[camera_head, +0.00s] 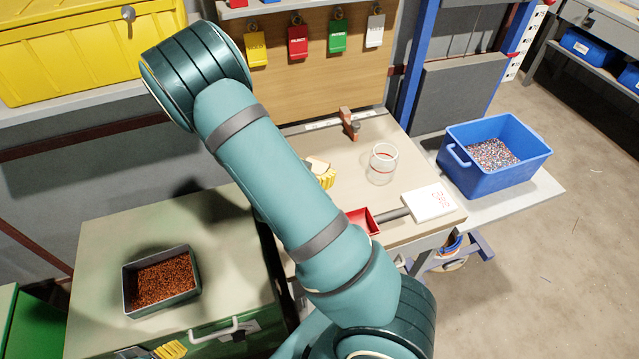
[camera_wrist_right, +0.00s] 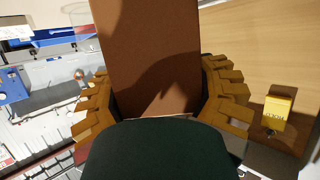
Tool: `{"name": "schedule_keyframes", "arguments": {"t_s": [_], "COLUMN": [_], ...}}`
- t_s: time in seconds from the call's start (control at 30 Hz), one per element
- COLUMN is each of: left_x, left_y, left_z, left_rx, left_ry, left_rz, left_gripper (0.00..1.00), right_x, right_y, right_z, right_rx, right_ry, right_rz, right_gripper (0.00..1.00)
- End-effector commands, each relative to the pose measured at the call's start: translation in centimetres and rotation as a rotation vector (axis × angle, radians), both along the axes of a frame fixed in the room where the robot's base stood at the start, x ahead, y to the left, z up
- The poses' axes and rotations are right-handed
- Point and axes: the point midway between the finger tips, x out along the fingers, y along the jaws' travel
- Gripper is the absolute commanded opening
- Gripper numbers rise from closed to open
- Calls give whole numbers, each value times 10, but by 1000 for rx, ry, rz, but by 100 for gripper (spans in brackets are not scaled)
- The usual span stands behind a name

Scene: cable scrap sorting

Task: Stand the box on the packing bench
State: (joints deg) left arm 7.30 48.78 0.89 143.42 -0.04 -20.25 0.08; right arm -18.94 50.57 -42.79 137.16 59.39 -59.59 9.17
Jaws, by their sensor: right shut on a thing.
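My right gripper (camera_head: 325,177) shows only as a ridged yellow finger behind my right arm, over the packing bench (camera_head: 412,165). In the right wrist view its yellow fingers (camera_wrist_right: 157,100) sit on both sides of the brown box (camera_wrist_right: 150,45) and are shut on it. In the head view only a small tan part of the box (camera_head: 318,162) shows; my arm hides the rest. I cannot tell whether the box touches the bench. My left gripper (camera_head: 168,350) shows partly at the bottom left edge; its opening cannot be judged.
On the bench are a glass jar (camera_head: 383,165), a brown upright piece (camera_head: 348,123), a red scoop (camera_head: 362,221) and a white card (camera_head: 430,202). Coloured tags (camera_head: 298,42) hang behind. A blue bin (camera_head: 520,170) stands right; a tray of copper granules (camera_head: 126,290) stands left.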

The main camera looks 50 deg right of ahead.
Motion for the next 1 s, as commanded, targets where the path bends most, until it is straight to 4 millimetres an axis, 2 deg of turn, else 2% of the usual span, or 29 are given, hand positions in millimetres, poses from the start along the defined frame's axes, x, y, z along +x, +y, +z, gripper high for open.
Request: {"name": "schedule_keyframes", "arguments": {"t_s": [0.17, 0.4, 0.8, 0.83, 0.9, 1.0], "left_x": [1, 3, 4, 4, 4, 4], "left_y": [0, 0, 1, 0, 0, 1], "left_z": [-5, -16, -18, -18, -17, -17], "left_rx": [0, 1, 1, 1, 1, 1], "left_ry": [-3, -8, -9, -9, -9, -9], "left_rz": [1, 2, 2, 2, 2, 2], "left_gripper": [59, 59, 59, 59, 59, 59], "right_x": [0, 0, 0, 0, 0, 0], "right_y": [0, 0, 0, 0, 0, 0], "right_z": [-12, -42, -46, -46, -45, -45], "right_rx": [-1, 0, 0, 1, 1, 1], "right_ry": [1, 0, -1, -1, -1, -1], "right_rz": [0, 0, 1, 1, 1, 1], "right_gripper": [22, 22, 22, 75, 99, 100]}}
